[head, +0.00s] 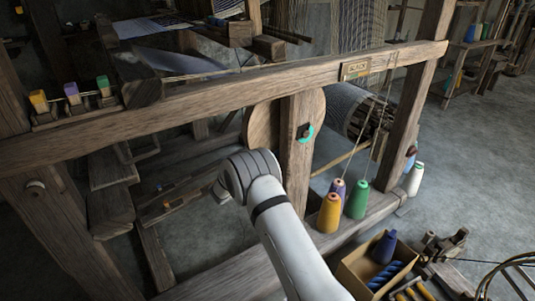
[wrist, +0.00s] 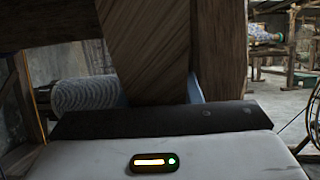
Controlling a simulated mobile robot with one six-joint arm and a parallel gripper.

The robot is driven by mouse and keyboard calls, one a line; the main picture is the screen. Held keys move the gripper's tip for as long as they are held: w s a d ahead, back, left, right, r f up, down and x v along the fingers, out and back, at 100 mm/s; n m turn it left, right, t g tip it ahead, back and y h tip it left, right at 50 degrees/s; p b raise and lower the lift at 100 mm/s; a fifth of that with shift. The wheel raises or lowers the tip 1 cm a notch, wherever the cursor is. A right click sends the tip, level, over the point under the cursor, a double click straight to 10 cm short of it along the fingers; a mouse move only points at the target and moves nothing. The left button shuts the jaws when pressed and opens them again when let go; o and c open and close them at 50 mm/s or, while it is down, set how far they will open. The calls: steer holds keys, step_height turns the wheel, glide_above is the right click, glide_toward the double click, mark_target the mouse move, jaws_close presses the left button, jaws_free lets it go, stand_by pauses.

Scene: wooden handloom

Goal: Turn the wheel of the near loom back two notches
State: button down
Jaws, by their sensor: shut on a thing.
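The wooden wheel (head: 262,125) of the near loom is a pale round disc partly behind an upright post (head: 300,150). A dark piece with a teal ring (head: 305,133) sits on that post. In the head view my arm hides my gripper, below the wheel. The far part of the fingers is hidden behind the wood.
A long beam (head: 220,95) crosses above my arm. Yellow (head: 329,213), purple and green (head: 357,200) yarn cones stand on the lower beam to the right. Grey floor is clear at far right.

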steer(key=shift+s+a+f, duration=0.1)
steer(key=shift+s+f, duration=0.05)
steer(key=shift+f, duration=0.05)
steer(key=c, duration=1)
jaws_free()
